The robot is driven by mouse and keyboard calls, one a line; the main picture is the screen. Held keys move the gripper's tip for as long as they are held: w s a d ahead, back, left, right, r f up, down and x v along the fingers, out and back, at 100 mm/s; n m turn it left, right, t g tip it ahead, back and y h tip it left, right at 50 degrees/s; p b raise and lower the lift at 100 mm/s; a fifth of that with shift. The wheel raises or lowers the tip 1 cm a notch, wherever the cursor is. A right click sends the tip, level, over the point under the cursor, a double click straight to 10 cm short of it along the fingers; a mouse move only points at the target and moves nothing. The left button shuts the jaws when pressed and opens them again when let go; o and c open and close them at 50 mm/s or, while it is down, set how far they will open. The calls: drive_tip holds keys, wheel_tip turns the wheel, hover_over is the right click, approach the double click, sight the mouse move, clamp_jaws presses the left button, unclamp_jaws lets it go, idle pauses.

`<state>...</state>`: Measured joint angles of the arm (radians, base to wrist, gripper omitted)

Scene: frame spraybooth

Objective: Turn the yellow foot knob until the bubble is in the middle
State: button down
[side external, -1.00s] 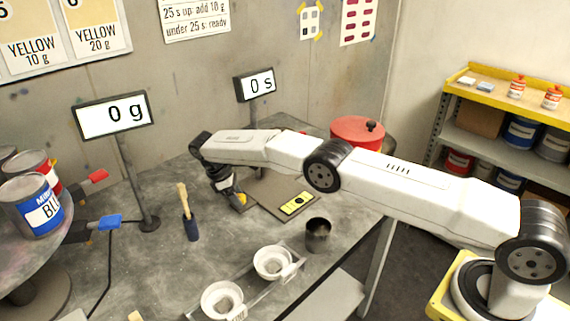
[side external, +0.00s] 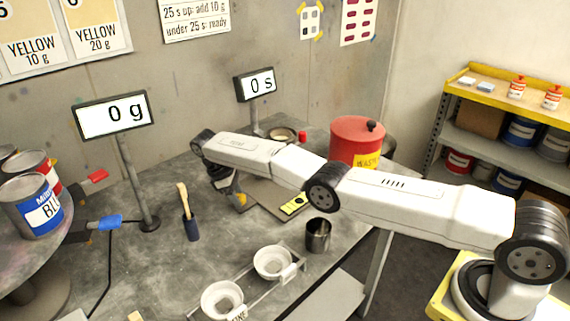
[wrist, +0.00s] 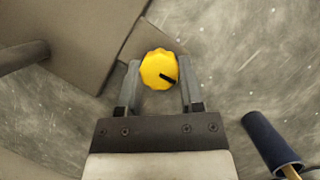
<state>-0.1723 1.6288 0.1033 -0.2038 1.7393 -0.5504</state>
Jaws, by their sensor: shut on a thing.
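The yellow foot knob (wrist: 159,69) has a black pointer mark aimed to the lower right in the wrist view. My gripper (wrist: 160,76) is shut on the knob, with one finger on each side. In the side view the knob (side external: 241,199) is a small yellow patch under my wrist, at the left corner of the grey plate (side external: 264,199). The yellow-green bubble level (side external: 293,206) lies on the plate's right part, close to my arm. A dark spot shows in its window, but it is too small to place the bubble exactly.
A brush in a dark blue holder (side external: 191,226) stands left of the plate. A metal cup (side external: 318,235), white funnels (side external: 272,262) in a rack and a red waste can (side external: 354,143) are nearby. Two displays (side external: 113,114) on posts read 0 g and 0 s.

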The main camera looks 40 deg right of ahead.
drive_tip(key=shift+s, duration=0.1)
drive_tip(key=shift+c, duration=1.2)
unclamp_jaws()
drive_tip(key=shift+n, duration=0.6)
drive_tip(key=shift+n+h, duration=0.3)
drive_tip(key=shift+n, duration=0.3)
